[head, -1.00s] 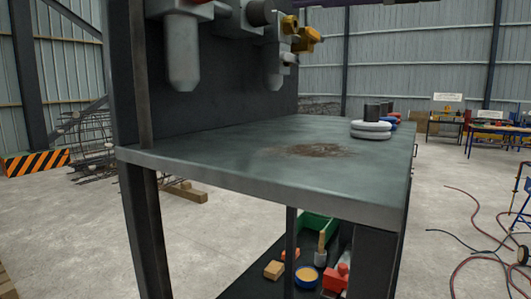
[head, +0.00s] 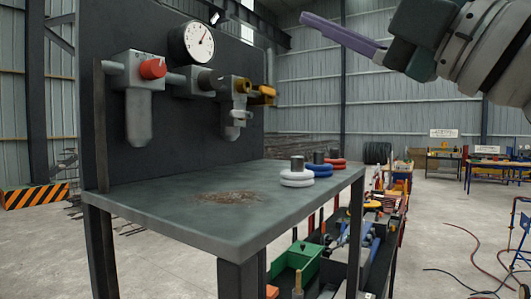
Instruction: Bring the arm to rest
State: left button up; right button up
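My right arm comes in from the upper right, and its gripper (head: 306,18) is raised in the air, above and to the right of the workbench (head: 215,222). Its long purple fingers point left and show edge-on as one bar, so the gap between them cannot be judged. Nothing is seen hanging from it. It appears clear of the bench and panel. My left gripper is not in view.
A dark panel holds a dial gauge (head: 193,42), a red knob (head: 152,69) and a yellow valve (head: 262,94). White rings (head: 297,179) lie on the bench beside blue and red ones. Below is a green bin (head: 298,258). Hoses (head: 470,240) lie on the right floor.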

jog(key=w+d+f+m+t+h+p, duration=0.1)
jog(key=d+f+m+t+h, duration=0.3)
jog(key=m+h, duration=0.5)
jog(key=w+d+f+m+t+h+p, duration=0.1)
jog(key=d+f+m+t+h, duration=0.15)
jog(key=d+m+h, duration=0.65)
jog(key=s+d+f+m+g+h+p, duration=0.25)
jog(key=f+m+g+h, duration=0.2)
jog(key=f+m, duration=0.55)
jog(key=s+f+g+y, duration=0.2)
jog(key=s+f+g, duration=0.6)
jog(key=f, duration=0.6)
jog(key=s+a+f+g+y, duration=0.1)
jog(key=s+a+f+g, duration=0.1)
jog(key=s, duration=0.6)
jog(key=s+a+f+g+y+p, duration=0.1)
jog(key=s+f+g, duration=0.3)
jog(key=s, duration=0.4)
jog(key=shift+a+f+m, duration=0.3)
jog(key=shift+a+f, duration=0.2)
jog(key=shift+a, duration=0.05)
